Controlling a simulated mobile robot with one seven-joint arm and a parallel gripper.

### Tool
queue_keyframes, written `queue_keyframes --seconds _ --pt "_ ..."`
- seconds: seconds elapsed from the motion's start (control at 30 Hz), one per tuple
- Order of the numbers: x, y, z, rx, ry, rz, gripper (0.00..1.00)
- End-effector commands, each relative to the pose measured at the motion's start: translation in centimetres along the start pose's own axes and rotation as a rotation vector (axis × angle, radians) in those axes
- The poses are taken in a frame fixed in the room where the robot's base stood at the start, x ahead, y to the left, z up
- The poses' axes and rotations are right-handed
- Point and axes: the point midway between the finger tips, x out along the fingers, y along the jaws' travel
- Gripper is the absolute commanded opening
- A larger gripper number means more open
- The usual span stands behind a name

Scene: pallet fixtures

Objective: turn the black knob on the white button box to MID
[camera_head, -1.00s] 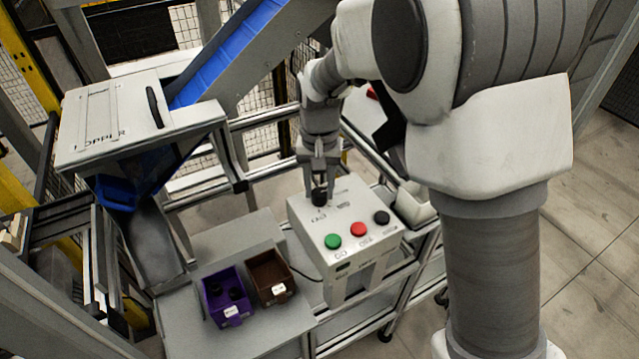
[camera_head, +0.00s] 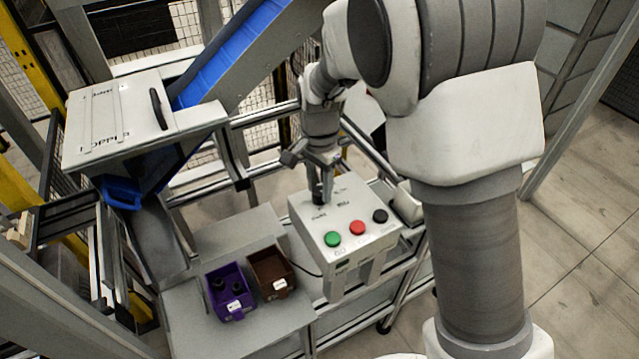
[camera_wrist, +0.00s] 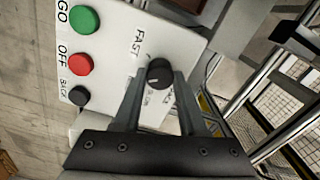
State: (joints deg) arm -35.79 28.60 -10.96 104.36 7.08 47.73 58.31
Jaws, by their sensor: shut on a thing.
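The white button box (camera_head: 345,212) stands on the frame right of centre in the head view. Its top carries a green button (camera_head: 332,239), a red button (camera_head: 357,228) and a black button (camera_head: 380,216). The black knob (camera_wrist: 159,72) is at the far side of the panel in the wrist view, with FAST printed beside it; other labels near it are partly covered. My gripper (camera_wrist: 160,84) is shut on the knob, one finger on each side. In the head view my gripper (camera_head: 318,190) comes down from above and hides most of the knob.
A purple bin (camera_head: 243,311) with dark parts and a brown bin (camera_head: 264,262) stand on a grey table left of the box. A hopper (camera_head: 118,118) and a blue conveyor (camera_head: 230,50) are at upper left. Metal rails run behind the box.

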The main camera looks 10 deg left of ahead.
Motion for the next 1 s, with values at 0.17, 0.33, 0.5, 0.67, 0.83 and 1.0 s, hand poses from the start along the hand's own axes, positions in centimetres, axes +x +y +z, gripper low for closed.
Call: queue_keyframes --seconds 0.17,0.33,0.5,0.67,0.83,1.0 --pt "-0.12 -0.07 -0.08 0.018 0.002 -0.003 0.00" --pt "-0.11 -0.08 -0.08 0.020 0.002 -0.003 0.00" --pt "-0.12 -0.08 -0.09 0.019 0.002 -0.003 0.00" --pt "-0.09 -0.05 -0.07 0.018 0.002 -0.003 0.68" --pt "-0.05 -0.03 -0.04 0.018 0.001 -0.001 0.71" --pt "-0.21 -0.04 -0.04 0.018 0.001 -0.002 0.71"
